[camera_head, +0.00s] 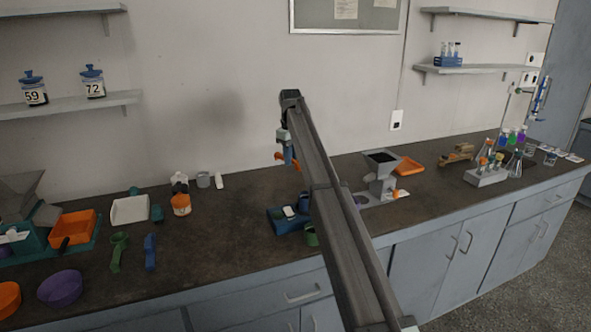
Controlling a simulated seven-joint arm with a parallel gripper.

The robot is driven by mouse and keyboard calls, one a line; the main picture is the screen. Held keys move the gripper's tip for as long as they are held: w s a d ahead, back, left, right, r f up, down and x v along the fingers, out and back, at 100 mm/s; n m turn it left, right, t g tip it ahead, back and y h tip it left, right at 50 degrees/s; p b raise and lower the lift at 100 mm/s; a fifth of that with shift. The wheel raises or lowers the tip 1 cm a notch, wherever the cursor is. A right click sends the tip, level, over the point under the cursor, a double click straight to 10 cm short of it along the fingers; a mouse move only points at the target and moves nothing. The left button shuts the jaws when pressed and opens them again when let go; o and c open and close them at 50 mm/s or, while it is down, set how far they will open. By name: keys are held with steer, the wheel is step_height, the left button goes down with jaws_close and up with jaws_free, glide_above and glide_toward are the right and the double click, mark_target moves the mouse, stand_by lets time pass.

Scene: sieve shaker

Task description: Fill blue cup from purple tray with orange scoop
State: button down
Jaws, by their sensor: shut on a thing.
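My gripper (288,152) hangs from the far end of my arm, above the middle of the counter. It is shut on a small orange piece, which looks like the orange scoop (280,156); its shape is mostly hidden. A round purple tray (60,288) lies at the counter's front left, well away from my gripper. What the scoop holds cannot be seen.
A green scoop (117,252) and a blue scoop (150,252) lie at the left. A green cup (311,236) stands by the front edge. A grey hopper machine (381,172) stands right of my arm. The counter between the blue scoop and the blue object is clear.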

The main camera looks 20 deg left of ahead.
steer(key=shift+f, duration=0.4)
steer(key=shift+w+d+f, duration=0.1)
steer(key=shift+w+f, duration=0.05)
steer(key=shift+f, duration=0.1)
steer(key=w+d+f+t+y, duration=0.1)
steer(key=w+d+f+y, duration=0.3)
steer(key=w+d+f, duration=0.6)
steer(key=shift+s+d+r+t+y, duration=0.1)
steer(key=shift+d+r+t+y, duration=0.25)
steer(key=shift+r+t+y, duration=0.8)
steer(key=shift+s+d+r+t+y, duration=0.1)
steer(key=shift+d+r+y, duration=0.3)
steer(key=shift+y, duration=1.45)
steer(key=shift+s+d+r+t+y, duration=0.1)
steer(key=shift+d+r+t+y, duration=0.15)
steer(key=shift+r+t+y, duration=0.9)
steer(key=shift+f+g+y, duration=0.3)
steer(key=shift+g+y, duration=0.05)
steer(key=shift+g, duration=0.15)
